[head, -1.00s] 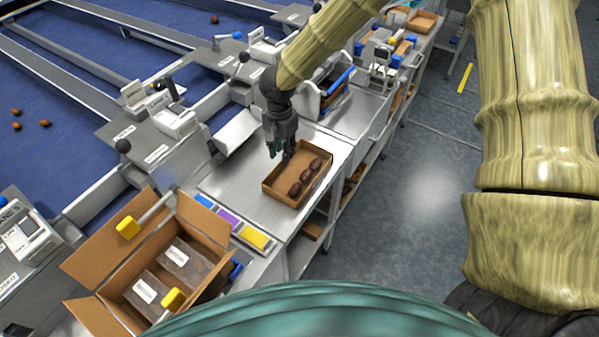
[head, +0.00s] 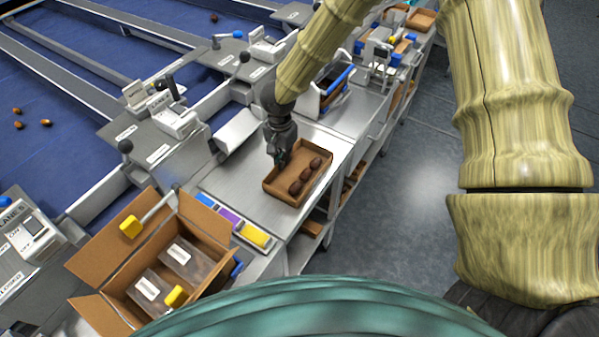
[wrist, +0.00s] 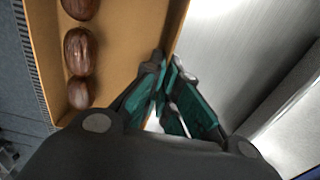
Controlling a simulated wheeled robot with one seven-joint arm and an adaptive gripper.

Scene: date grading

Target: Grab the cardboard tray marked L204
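A shallow brown cardboard tray (head: 287,197) holds a row of dark dates (head: 305,176) on the steel bench. No marking on it can be read in these frames. My gripper (head: 281,160) is at the tray's far left wall, pointing down. In the wrist view, the tray's floor (wrist: 125,45) lies left of the fingers and bare steel lies to the right. My gripper's teal-padded fingers (wrist: 172,72) are close together with the thin wall running in between their tips. They look shut on that wall, and the pinched part is hidden. The tray rests flat on the bench.
An open cardboard box (head: 120,285) with clear labelled packs stands at the lower left. Purple and yellow blocks (head: 254,236) line the bench's near edge. A blue-handled bin (head: 335,90) and a scale (head: 378,50) stand farther along. Bare steel (head: 235,180) lies left of the tray.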

